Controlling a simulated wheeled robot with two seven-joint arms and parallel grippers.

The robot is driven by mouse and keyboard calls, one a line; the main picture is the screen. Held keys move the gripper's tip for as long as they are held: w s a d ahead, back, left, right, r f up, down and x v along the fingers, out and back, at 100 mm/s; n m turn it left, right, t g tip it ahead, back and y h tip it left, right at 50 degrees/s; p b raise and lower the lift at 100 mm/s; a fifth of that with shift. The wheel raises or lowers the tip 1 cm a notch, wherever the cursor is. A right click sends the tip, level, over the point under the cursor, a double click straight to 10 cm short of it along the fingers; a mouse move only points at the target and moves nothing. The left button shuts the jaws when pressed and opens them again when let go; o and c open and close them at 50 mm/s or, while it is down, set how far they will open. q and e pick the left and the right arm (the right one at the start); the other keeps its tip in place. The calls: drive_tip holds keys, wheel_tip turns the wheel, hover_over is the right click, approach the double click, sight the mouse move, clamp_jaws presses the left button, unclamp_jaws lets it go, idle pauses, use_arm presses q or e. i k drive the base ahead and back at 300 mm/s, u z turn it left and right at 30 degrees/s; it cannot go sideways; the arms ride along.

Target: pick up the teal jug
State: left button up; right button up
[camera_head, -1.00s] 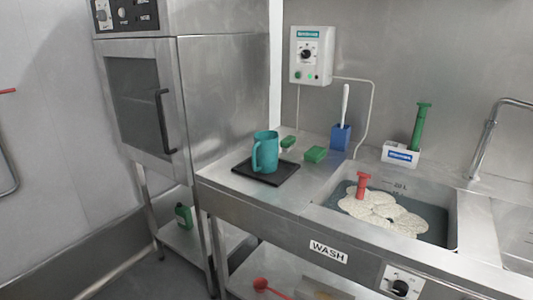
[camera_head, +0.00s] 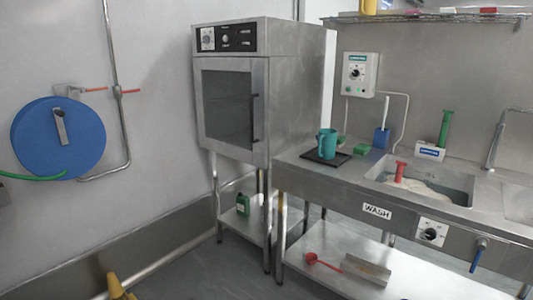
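The teal jug (camera_head: 326,144) stands upright on a black mat (camera_head: 341,159) at the left end of the steel wash counter. Its handle faces left and toward me. Neither of my grippers shows in the head view, so nothing of mine is seen near the jug.
A steel cabinet (camera_head: 230,100) stands left of the counter. Right of the jug are a green block (camera_head: 362,149), a blue brush holder (camera_head: 381,138) and the sink (camera_head: 455,182). A blue hose reel (camera_head: 58,138) hangs on the left wall. Floor before the cabinet looks clear.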

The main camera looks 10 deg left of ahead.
sight(328, 138)
drive_tip(key=u, duration=0.85)
drive_tip(key=i, duration=0.8)
drive_tip(key=u, duration=0.65)
drive_tip(key=i, duration=1.6)
drive_tip(key=z, duration=0.5)
